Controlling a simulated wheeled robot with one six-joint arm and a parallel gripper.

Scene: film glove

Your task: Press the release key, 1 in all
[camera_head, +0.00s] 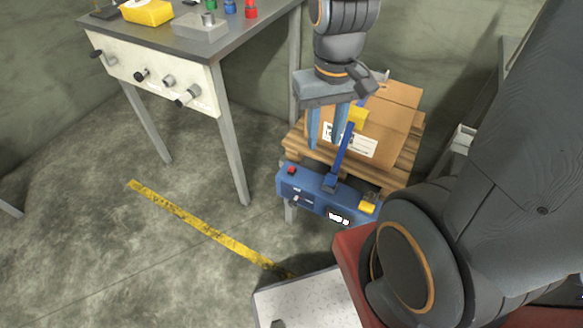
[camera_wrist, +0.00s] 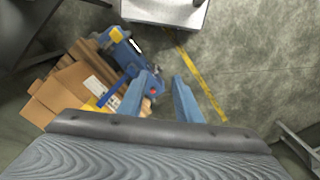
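A blue box-shaped device (camera_head: 312,190) stands low in front of a pallet. It has a red button (camera_head: 291,170) at its left end, a yellow key (camera_head: 367,206) at its right end and a blue upright lever (camera_head: 342,158). I cannot tell which of these is the release key. My gripper (camera_head: 326,143) is above and behind the device's left part, its blue fingers pointing down, apart and empty. In the wrist view the fingers (camera_wrist: 166,78) are spread, with the red button (camera_wrist: 153,91) showing close to the left finger and the yellow key (camera_wrist: 116,34) farther off.
A cardboard box (camera_head: 390,125) lies on a wooden pallet (camera_head: 412,165) behind the device. A workbench (camera_head: 230,52) with knobs and small coloured parts stands at the left. A yellow floor stripe (camera_head: 205,228) crosses clear concrete in front.

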